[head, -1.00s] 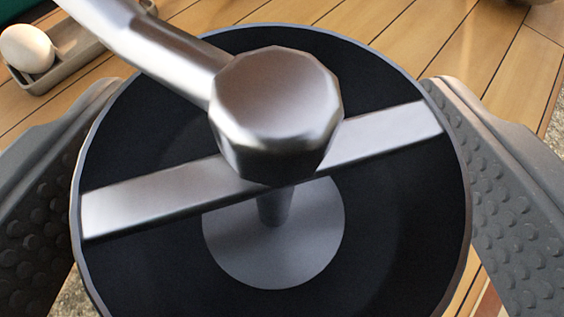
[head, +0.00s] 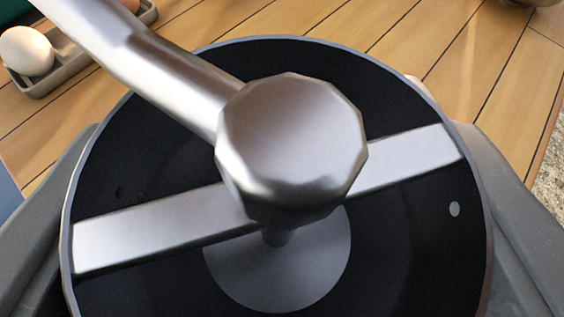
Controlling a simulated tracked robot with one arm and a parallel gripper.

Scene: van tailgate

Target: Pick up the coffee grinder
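The coffee grinder (head: 390,255) fills the middle of the head view, seen from above. It has a dark round bowl-like top with a thin grey rim, a metal crossbar, a faceted metal knob and a crank arm reaching to the upper left. My gripper (head: 278,225) has one grey finger at the left side of the grinder and one at the right. Both fingers are drawn in against it, partly beneath its rim. The rim hides their inner pads and the contact points, and the grinder's lower body is out of sight.
A white egg (head: 26,50) sits in a grey-brown tray (head: 75,65) at the upper left, with a brown one partly seen at the top edge. Slatted wood (head: 480,65) lies around the grinder. A metal object (head: 530,2) is cut off at the upper right.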

